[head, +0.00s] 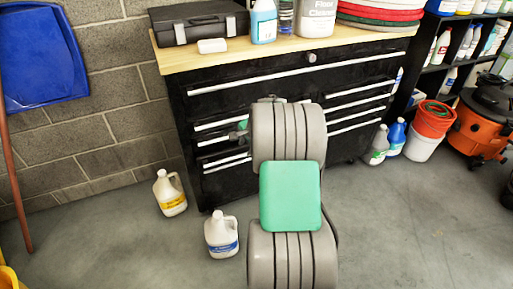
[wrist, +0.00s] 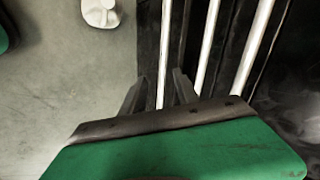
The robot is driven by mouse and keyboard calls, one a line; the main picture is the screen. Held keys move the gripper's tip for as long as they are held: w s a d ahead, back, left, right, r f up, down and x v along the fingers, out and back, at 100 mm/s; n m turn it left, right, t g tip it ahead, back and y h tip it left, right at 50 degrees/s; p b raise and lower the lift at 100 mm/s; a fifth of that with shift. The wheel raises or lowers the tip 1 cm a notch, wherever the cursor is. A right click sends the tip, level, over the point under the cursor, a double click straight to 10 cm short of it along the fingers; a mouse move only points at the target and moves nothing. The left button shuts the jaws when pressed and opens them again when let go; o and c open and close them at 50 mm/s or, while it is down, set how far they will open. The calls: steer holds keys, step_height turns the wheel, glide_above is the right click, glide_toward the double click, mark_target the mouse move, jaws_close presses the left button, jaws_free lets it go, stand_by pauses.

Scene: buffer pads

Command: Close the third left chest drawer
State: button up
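The black chest (head: 190,100) stands against the block wall, with white handle strips on its drawers. In the left column, a lower handle strip (head: 226,161) shows partly beside my arm; my arm hides the rest, and I cannot tell how far that drawer stands out. My gripper (head: 238,134) is at the left column's front, near the upper and middle handles. In the wrist view my gripper (wrist: 158,92) has its two dark fingers apart. A white handle strip (wrist: 164,45) runs between and beyond the fingertips; contact is unclear.
A yellow-label jug (head: 171,193) and a blue-label jug (head: 221,236) stand on the floor left of and before the chest. An orange vacuum (head: 483,122) and buckets (head: 430,128) are at the right. Floor between is clear.

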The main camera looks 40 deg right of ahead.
steer(key=d+f+m, duration=0.3)
steer(key=d, duration=0.5)
steer(key=b+x, duration=0.1)
steer(key=x, duration=0.6)
steer(key=shift+w+d+f+t+h+b, duration=0.2)
steer(key=shift+w+t+h+b, duration=0.1)
steer(key=shift+t+b, duration=0.1)
jaws_close()
